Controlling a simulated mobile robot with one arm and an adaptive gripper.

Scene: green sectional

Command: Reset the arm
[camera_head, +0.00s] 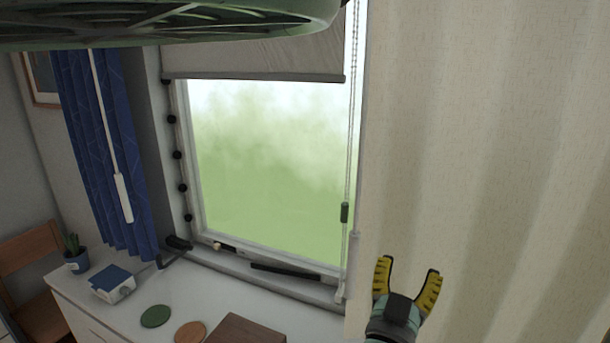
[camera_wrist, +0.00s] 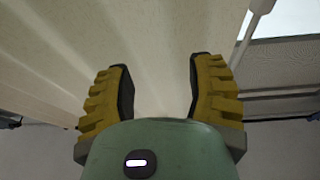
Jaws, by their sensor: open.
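My gripper (camera_head: 410,277) shows at the lower right of the head view, pointing up. Its two yellow ribbed fingers are spread apart, with nothing between them. The wrist view also shows my gripper (camera_wrist: 160,85) open and empty. In the head view it is in front of the cream curtain (camera_head: 480,150), to the right of the window (camera_head: 275,170). The curtain (camera_wrist: 150,35) also fills the upper part of the wrist view behind the fingers. I cannot tell whether the fingers touch it.
A white counter (camera_head: 120,290) below the window holds a green disc (camera_head: 155,316), an orange disc (camera_head: 190,332), a brown box (camera_head: 243,331), a blue-topped box (camera_head: 113,284) and a potted plant (camera_head: 76,259). A bead chain (camera_head: 349,130) hangs beside the window. A blue curtain (camera_head: 105,160) hangs left.

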